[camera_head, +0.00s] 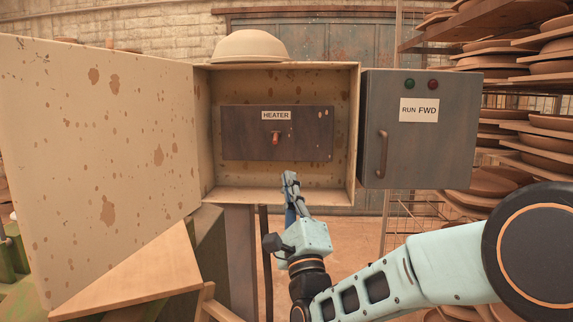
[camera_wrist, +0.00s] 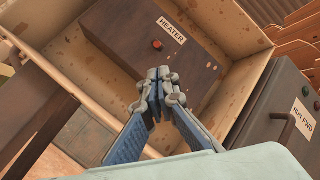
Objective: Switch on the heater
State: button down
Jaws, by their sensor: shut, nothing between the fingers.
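The heater switch (camera_head: 275,138) is a small red-orange toggle under a white HEATER label (camera_head: 276,115). It sits on a dark panel (camera_head: 238,140) inside an open beige box (camera_head: 355,125). In the wrist view the switch (camera_wrist: 157,44) shows as a red spot on the dark panel. My gripper (camera_head: 290,178) is shut and empty, in front of the box's lower edge, below and slightly right of the switch. In the wrist view my gripper (camera_wrist: 160,75) has its tips together, apart from the switch. Nothing covers the switch.
The box's spotted door (camera_head: 100,130) hangs wide open on the left. A closed grey cabinet (camera_head: 420,150) labelled RUN FWD, with a handle (camera_head: 382,155), stands right. A bowl (camera_head: 250,46) sits on the box. A wooden board (camera_head: 140,275) is lower left; pottery shelves (camera_head: 520,130) are right.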

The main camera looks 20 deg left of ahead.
aim_at(281, 133)
jog(key=p+x, duration=0.2)
jog(key=x, duration=0.7)
jog(key=shift+w+a+r, duration=0.1)
jog(key=shift+w+r, duration=0.05)
jog(key=shift+s+r+m+g+h+p, duration=0.25)
jog(key=shift+g+h+p, duration=0.25)
jog(key=shift+p, duration=0.25)
jog(key=shift+s+r+m+g+h+p, duration=0.15)
jog(key=shift+r+m+g+h+p, duration=0.1)
jog(key=shift+r+g+h+p, duration=0.35)
jog(key=shift+p, duration=0.7)
jog(key=shift+s+r+m+g+h+p, duration=0.3)
jog(key=shift+g+h+p, duration=0.3)
jog(key=shift+g+p, duration=0.4)
jog(key=shift+r+m+g+h+p, duration=0.3)
jog(key=shift+r+g+h+p, duration=0.1)
jog(key=shift+g+p, duration=0.4)
jog(key=shift+r+b, duration=0.5)
jog(key=shift+b, duration=0.05)
jog(key=shift+s, duration=0.1)
